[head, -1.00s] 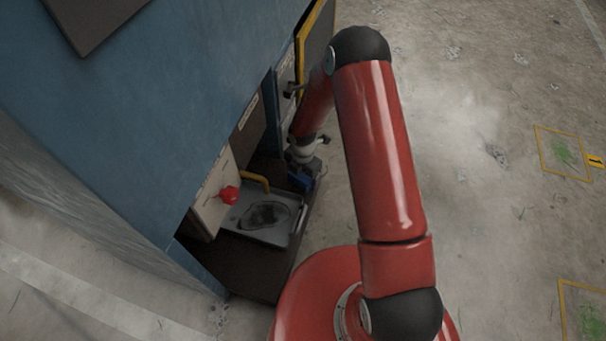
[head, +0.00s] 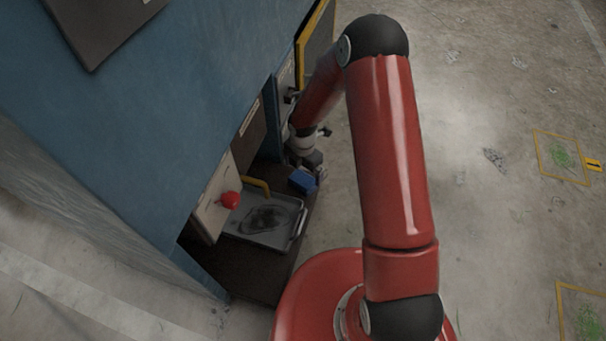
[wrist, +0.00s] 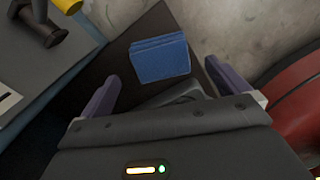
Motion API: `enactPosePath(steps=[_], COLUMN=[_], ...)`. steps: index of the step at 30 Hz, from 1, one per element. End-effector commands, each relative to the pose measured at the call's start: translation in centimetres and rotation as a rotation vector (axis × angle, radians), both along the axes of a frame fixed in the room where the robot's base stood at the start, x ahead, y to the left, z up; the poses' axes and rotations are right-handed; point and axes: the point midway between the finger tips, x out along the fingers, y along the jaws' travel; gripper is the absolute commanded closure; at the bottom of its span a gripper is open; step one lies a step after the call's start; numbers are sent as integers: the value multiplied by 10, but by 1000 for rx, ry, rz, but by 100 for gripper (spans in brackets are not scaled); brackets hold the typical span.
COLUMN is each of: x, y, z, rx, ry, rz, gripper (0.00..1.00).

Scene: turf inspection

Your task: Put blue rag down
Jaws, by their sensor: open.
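The blue rag (head: 302,181) is a small folded block lying on the dark shelf (head: 262,277), near the shelf's outer edge. In the wrist view the rag (wrist: 160,58) lies flat, just beyond and between my fingers, apart from both. My gripper (wrist: 165,85) is open and empty, with one purple-grey finger on each side. In the head view my gripper (head: 313,169) is small and partly hidden, right beside the rag.
A grey tray (head: 290,232) with a dark stain sits on the shelf, nearer than the rag. A red knob (head: 230,200) and a yellow handle (head: 257,186) stick out beside it. The blue cabinet (head: 150,130) rises at left. Open concrete floor lies at right.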

Motion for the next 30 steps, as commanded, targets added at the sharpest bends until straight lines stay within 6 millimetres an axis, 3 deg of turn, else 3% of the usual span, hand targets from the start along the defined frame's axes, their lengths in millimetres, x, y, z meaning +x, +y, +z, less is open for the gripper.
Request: enactPosePath(steps=[1,6,17,20,23,30], x=[1,0,0,1,-1,-25], y=[0,-1,-1,-6,-17,-51], z=[16,46,69,84,117,220], rx=[1,0,-1,-12,-29,-38], ry=[-4,-1,-1,-19,-54,-176], rz=[-1,-2,-9,-63,-189,-653], gripper=[0,0,0,0,0,0])
